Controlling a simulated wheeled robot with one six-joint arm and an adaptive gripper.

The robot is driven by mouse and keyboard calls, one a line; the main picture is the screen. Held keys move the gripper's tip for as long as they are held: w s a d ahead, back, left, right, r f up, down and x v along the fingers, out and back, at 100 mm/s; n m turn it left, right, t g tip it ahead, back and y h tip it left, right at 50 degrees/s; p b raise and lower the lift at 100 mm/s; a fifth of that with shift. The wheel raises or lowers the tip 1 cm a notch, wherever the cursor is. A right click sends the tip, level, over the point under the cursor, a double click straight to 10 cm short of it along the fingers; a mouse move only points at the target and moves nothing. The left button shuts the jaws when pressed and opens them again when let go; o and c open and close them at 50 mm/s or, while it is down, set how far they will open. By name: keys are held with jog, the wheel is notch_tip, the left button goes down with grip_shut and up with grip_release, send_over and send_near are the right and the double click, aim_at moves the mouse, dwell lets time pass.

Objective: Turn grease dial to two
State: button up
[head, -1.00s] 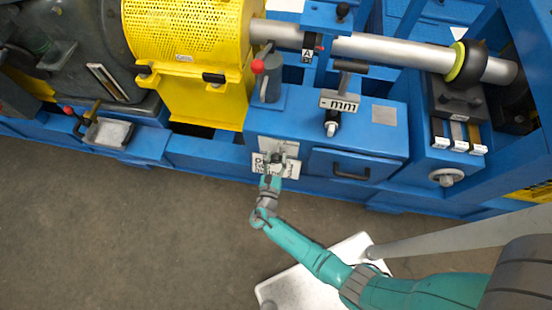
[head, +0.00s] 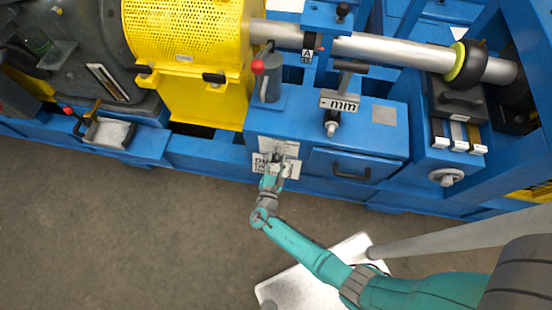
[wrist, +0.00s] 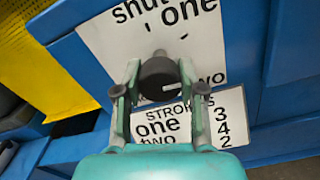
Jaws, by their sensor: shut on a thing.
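The grease dial (wrist: 158,72) is a dark round knob on a white plate (wrist: 100,40) lettered "shut", "one" and "two". The word "two" shows partly, to the right of the knob. A short white mark on the knob lies at its lower right. My gripper (wrist: 157,90) is shut on the knob, one finger on each side. In the head view my gripper (head: 274,165) is at the blue front panel, and it hides most of the dial there.
A second white plate (wrist: 228,108), lettered "STROKES" with rows of words and numbers, sits just below. A drawer with a dark handle (head: 351,173) is to the right. A red-knobbed lever (head: 258,67) and a yellow mesh guard (head: 185,40) are above.

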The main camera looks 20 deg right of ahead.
jog(key=m, duration=0.4)
jog(key=shift+m, duration=0.3)
jog(key=m, duration=0.4)
jog(key=shift+m, duration=0.3)
jog(key=o, duration=1.1)
jog(key=shift+o, duration=0.2)
jog(key=v, duration=1.2)
